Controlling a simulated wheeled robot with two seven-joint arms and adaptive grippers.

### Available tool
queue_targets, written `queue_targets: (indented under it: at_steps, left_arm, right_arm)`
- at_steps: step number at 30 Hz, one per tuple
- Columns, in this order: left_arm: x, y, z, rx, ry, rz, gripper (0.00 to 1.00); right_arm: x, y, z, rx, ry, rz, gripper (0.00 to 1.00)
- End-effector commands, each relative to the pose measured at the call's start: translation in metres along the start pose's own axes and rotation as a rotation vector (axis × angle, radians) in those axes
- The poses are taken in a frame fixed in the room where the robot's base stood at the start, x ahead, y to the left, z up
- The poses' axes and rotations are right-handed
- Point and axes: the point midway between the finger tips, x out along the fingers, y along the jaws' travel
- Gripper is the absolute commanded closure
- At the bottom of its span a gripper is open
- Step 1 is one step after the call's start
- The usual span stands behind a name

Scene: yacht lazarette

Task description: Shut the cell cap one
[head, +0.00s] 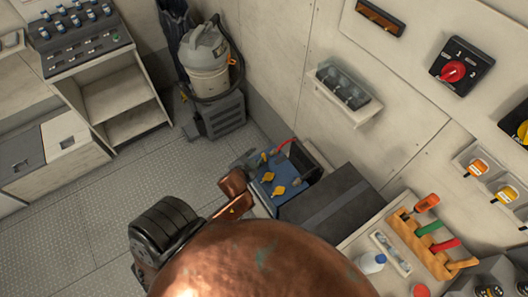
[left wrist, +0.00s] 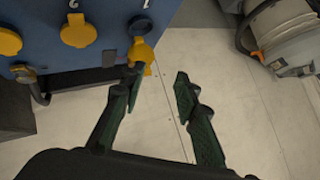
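The blue battery box (head: 262,197) stands low by the wall in the head view, with several yellow cell caps on it. In the left wrist view, its blue face (left wrist: 40,12) fills the upper left. Cell cap one (left wrist: 141,51) is the yellow cap below the numeral 1; it looks tilted away from its dark opening. Cap two (left wrist: 78,32) sits to its left below the numeral 2. My left gripper (left wrist: 157,78) is open and empty between its dark green fingers. Its left fingertip is at the lower edge of cap one; contact is unclear. My right gripper is out of view.
A dark box (head: 335,210) stands right of the battery. A grey vacuum (head: 207,65) stands behind. A wall tray (head: 343,90) and red switch (head: 453,72) are above. Tools (head: 430,235) lie on the right bench. The floor at left is clear.

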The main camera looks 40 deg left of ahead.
Motion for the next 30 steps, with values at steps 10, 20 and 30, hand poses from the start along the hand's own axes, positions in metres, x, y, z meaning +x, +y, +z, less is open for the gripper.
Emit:
queue_targets:
  at_steps: [10,20,30]
  left_arm:
    - [-0.043,-0.025,-0.247,0.558,0.751,-0.240,0.71]
    - [-0.119,0.101,-0.323,1.347,1.352,-0.177,0.71]
    - [-0.065,0.140,-0.195,2.288,1.435,0.325,0.71]
  right_arm:
    - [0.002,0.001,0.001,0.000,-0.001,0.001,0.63]
    - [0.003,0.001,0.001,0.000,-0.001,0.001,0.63]
    - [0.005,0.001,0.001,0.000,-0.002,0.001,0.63]
